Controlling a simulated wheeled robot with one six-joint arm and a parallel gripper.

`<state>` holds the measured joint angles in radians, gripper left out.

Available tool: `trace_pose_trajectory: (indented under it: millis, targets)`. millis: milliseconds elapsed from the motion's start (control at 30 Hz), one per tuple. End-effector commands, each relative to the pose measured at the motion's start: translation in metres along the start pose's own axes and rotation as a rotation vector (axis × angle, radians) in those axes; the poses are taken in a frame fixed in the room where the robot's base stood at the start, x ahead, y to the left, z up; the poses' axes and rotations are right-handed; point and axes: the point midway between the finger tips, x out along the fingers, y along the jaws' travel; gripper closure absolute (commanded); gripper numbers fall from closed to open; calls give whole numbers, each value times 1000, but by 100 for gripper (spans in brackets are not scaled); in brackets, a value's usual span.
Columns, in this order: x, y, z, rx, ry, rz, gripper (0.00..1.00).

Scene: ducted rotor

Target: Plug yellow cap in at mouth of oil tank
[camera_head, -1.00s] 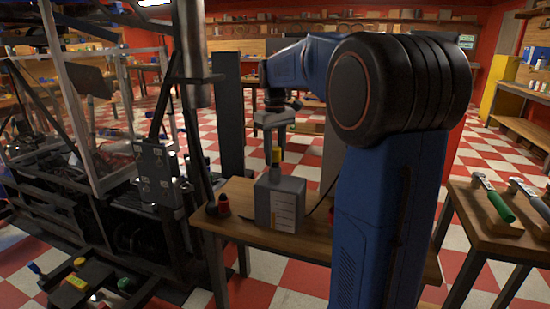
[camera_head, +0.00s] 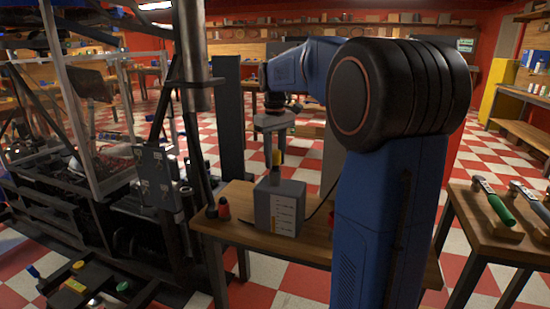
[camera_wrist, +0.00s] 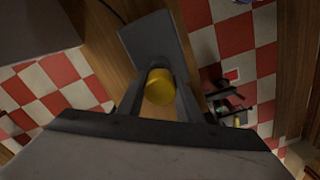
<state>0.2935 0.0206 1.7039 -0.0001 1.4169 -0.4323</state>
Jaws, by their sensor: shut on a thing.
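The yellow cap (camera_head: 276,157) is held upright between the fingertips of my gripper (camera_head: 276,148), directly above the grey oil tank (camera_head: 262,208). In the wrist view, the cap (camera_wrist: 159,88) sits between the two dark fingers of my gripper (camera_wrist: 159,97), with the grey tank (camera_wrist: 150,42) beneath and beyond it. The tank stands upright on the wooden table with a pale label on its front. The tank's mouth is under the cap and hard to make out. I cannot tell whether the cap touches the mouth.
The wooden table (camera_head: 312,250) also bears a small red-topped piece (camera_head: 224,208) left of the tank. A dark metal frame machine (camera_head: 155,175) stands close on the left.

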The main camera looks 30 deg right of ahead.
Motion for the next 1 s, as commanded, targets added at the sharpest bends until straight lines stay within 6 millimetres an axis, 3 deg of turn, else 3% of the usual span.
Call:
trace_pose_trajectory:
  millis: [833,867,900,933,1000]
  targets:
    - [18,0,0,0,-1,0,88]
    - [18,0,0,0,-1,0,61]
    - [18,0,0,0,-1,-1,51]
    - [18,0,0,0,-1,-1,46]
    - [18,0,0,0,-2,-1,46]
